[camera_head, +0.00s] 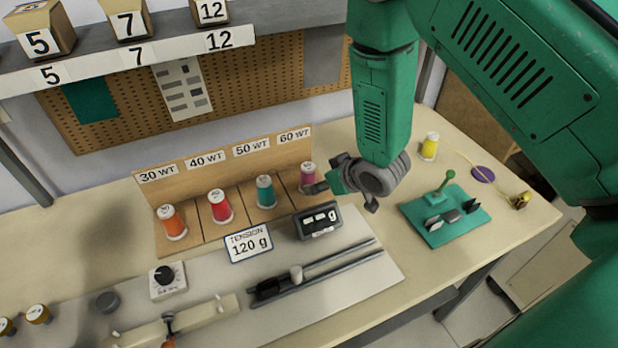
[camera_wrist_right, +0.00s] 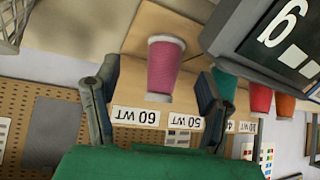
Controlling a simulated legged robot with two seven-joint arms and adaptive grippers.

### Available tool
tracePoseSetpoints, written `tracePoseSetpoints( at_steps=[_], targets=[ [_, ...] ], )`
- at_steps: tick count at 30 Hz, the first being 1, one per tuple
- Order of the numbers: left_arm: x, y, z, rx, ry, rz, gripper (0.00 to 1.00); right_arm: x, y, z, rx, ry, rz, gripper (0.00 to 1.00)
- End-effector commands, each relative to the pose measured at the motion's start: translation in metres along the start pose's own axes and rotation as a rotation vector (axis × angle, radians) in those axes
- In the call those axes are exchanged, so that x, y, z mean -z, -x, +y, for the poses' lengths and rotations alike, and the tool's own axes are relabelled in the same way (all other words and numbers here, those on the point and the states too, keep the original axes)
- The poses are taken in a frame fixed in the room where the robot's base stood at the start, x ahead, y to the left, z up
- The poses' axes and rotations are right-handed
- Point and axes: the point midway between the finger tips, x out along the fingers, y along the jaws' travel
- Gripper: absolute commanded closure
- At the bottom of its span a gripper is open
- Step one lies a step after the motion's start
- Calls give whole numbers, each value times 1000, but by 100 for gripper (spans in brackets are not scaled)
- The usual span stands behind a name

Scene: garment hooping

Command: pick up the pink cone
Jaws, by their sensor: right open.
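The pink cone (camera_head: 308,177) stands upright in the 60 WT slot at the right end of the wooden rack. In the right wrist view the pink cone (camera_wrist_right: 165,65) appears between the two spread fingers, with space on both sides. My right gripper (camera_head: 338,188) is open and close beside the cone, on its right in the head view. It also shows in the right wrist view (camera_wrist_right: 158,78). It does not hold the cone, and whether a finger touches it cannot be told. My left gripper is not in view.
The rack (camera_head: 235,195) also holds a teal cone (camera_head: 265,191), a red cone (camera_head: 220,206) and an orange cone (camera_head: 171,222). A dark gauge box (camera_head: 318,222) stands just in front. A green fixture (camera_head: 445,215) and yellow spool (camera_head: 430,146) are to the right.

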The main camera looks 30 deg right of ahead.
Motion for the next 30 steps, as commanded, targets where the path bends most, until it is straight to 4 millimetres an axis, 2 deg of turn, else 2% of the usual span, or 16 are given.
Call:
tracePoseSetpoints(
  at_steps=[5, 15, 23, 24, 28, 30],
  targets=[
    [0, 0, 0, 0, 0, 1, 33, 1, -11, -2, 0, 2, 1, 35],
    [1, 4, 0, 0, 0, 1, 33, 2, -56, -2, 1, 1, -1, 35],
    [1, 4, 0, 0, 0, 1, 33, 3, -58, -2, 1, 0, 1, 35],
    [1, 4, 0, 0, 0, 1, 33, 3, -58, -2, 1, 0, 1, 42],
    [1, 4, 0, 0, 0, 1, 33, 3, -58, -2, 1, 0, 0, 88],
    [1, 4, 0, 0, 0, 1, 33, 3, -58, -2, 1, 0, 0, 90]
  ],
)
